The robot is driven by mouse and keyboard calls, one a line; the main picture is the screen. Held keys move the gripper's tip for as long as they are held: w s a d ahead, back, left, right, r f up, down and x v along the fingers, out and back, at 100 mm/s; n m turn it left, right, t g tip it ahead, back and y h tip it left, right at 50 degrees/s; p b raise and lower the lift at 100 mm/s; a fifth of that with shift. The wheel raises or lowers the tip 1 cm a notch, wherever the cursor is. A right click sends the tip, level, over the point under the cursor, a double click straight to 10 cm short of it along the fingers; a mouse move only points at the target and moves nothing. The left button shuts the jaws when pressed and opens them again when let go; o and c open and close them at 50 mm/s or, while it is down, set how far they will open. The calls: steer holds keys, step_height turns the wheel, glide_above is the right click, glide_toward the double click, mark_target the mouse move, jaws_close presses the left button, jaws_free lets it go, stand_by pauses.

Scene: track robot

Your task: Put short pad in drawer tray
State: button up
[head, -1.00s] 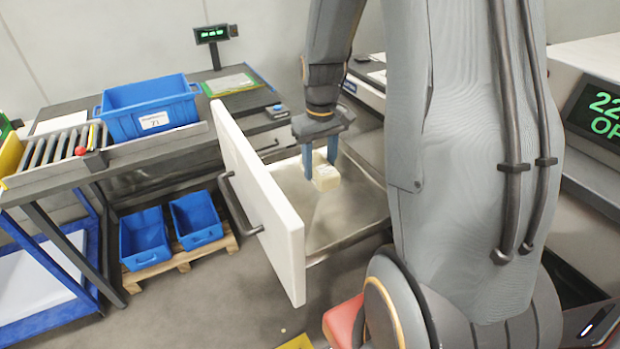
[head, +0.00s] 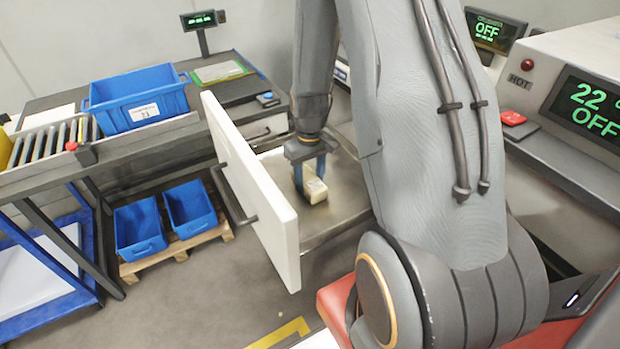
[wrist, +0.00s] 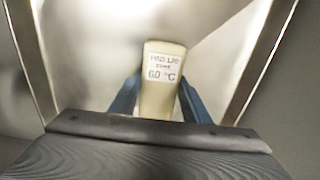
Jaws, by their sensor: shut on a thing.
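The short pad is a small cream block (head: 316,190) with a white label. In the wrist view the pad (wrist: 160,98) shows print that includes "60 °C". My gripper (head: 312,180) is shut on it, with one blue finger at each side in the wrist view. The pad is inside the open drawer tray (head: 335,215), over its bare metal floor. I cannot tell whether its underside touches the floor. The tray's metal floor and side edges also show in the wrist view (wrist: 95,50).
The drawer's tall white front (head: 250,190) with a dark handle stands left of my gripper. A blue bin (head: 138,100) sits on the bench at left, and two blue bins (head: 190,208) are on a pallet below. A machine with an "OFF" display (head: 590,105) is at right.

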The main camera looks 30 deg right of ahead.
mark_target(310, 178)
steer(key=shift+f, duration=0.15)
steer(key=o, duration=1)
steer(key=shift+o, duration=0.2)
step_height(310, 178, up, 12)
steer(key=b, duration=0.2)
steer(key=shift+r+b, duration=0.2)
steer(key=shift+b, duration=0.2)
